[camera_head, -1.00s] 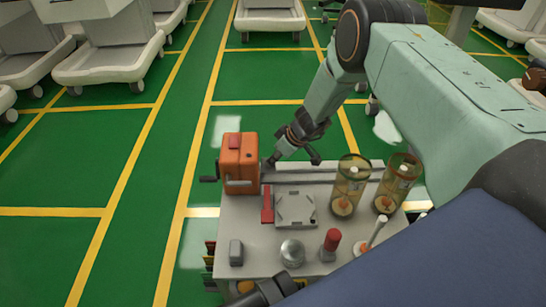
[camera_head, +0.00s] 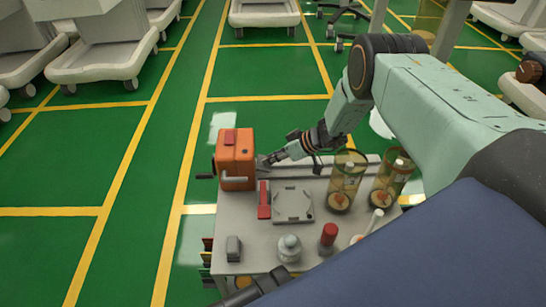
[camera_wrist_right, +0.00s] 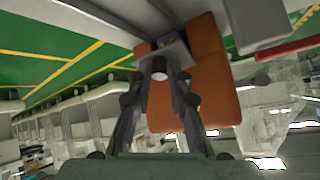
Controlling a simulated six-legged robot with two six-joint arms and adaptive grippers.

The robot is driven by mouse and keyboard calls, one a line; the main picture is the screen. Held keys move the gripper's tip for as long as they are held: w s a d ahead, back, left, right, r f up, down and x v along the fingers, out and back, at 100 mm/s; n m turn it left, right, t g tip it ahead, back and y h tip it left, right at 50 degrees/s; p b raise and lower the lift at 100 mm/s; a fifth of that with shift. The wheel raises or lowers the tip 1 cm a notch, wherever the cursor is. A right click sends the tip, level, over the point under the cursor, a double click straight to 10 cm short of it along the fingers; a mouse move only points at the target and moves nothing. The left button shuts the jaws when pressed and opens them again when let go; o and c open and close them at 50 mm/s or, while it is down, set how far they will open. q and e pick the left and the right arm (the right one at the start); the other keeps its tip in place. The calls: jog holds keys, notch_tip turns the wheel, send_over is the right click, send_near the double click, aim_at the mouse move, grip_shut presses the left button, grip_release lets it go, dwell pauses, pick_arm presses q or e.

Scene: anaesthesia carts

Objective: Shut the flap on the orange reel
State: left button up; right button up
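The orange reel (camera_head: 237,165) is a boxy housing at the back left of the cart top, with a dark crank on its left side. My right gripper (camera_head: 266,161) is at its right side, close to or touching it. In the right wrist view the orange body (camera_wrist_right: 205,85) fills the middle, with a grey plate (camera_wrist_right: 165,52), possibly the flap, sticking out beyond my fingertips. My right gripper (camera_wrist_right: 162,72) shows there with a gap between its fingers and a small pale round part in line with the gap. Contact is unclear.
The grey cart top (camera_head: 228,217) also bears a red-handled part (camera_head: 264,200), a square grey plate (camera_head: 292,205), two amber jars (camera_head: 345,181), a silver pot (camera_head: 289,249) and a red-topped item (camera_head: 328,238). Green floor lies free to the left; white carts stand behind.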

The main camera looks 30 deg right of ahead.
jog(key=o, duration=0.4)
notch_tip(320, 180, up, 10)
dwell(0.6)
